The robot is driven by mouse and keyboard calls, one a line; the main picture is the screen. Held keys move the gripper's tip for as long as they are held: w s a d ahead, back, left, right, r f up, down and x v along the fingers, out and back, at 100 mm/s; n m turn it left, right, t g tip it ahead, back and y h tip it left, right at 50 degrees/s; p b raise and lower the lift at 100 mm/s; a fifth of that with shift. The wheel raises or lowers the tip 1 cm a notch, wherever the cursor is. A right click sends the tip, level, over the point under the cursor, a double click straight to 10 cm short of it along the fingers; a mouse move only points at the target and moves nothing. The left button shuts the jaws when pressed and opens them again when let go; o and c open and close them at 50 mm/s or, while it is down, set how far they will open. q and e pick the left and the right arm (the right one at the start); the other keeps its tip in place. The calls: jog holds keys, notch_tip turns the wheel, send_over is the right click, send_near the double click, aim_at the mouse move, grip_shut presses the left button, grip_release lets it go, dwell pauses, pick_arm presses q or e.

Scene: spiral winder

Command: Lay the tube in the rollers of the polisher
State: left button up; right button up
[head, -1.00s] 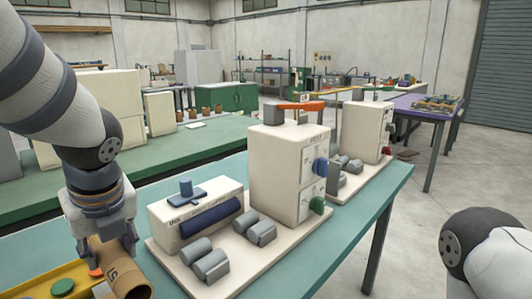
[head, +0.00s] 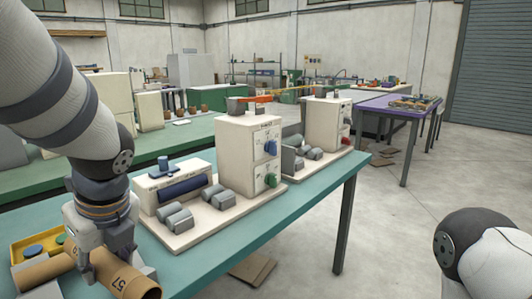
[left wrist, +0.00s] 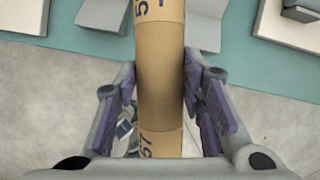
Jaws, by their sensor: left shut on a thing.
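My left gripper (head: 98,262) is shut on a brown cardboard tube (head: 122,277) marked 57, held near the front edge of the teal table. In the left wrist view the tube (left wrist: 160,75) runs lengthwise between the fingers. Another brown tube length (head: 45,271) shows left of the gripper; I cannot tell whether it is the same tube. Pairs of grey rollers (head: 174,218) sit empty on the pale machine base beyond and right of the gripper. A second machine (head: 328,123) with grey rollers stands behind; I cannot read which is the polisher. My right gripper is out of view.
A yellow tray (head: 30,245) with blue and green discs lies left of the gripper. An upright cream control box (head: 248,150) with coloured knobs rises behind the rollers. Cardboard pieces (head: 252,268) lie on the floor by the teal table (head: 300,205). The floor at right is open.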

aim_at(121, 297)
pick_arm(q)
jog(key=f+n+g, duration=0.1)
jog(key=n, duration=0.1)
jog(key=f+n, duration=0.2)
jog(key=shift+d+g+y, duration=0.2)
jog(key=shift+g+y, duration=0.1)
jog(key=shift+g, duration=0.1)
jog(key=s+d+f+n+g+h, duration=0.2)
jog(key=s+d+f+n, duration=0.1)
jog(key=n, duration=0.7)
jog(key=s+d+f+n+g+h, duration=0.2)
jog(key=s+d+f+n+g, duration=0.1)
jog(key=n, duration=0.7)
jog(key=shift+d+f+h, duration=0.3)
jog(key=shift+d+f, duration=0.2)
jog(key=shift+f, duration=0.05)
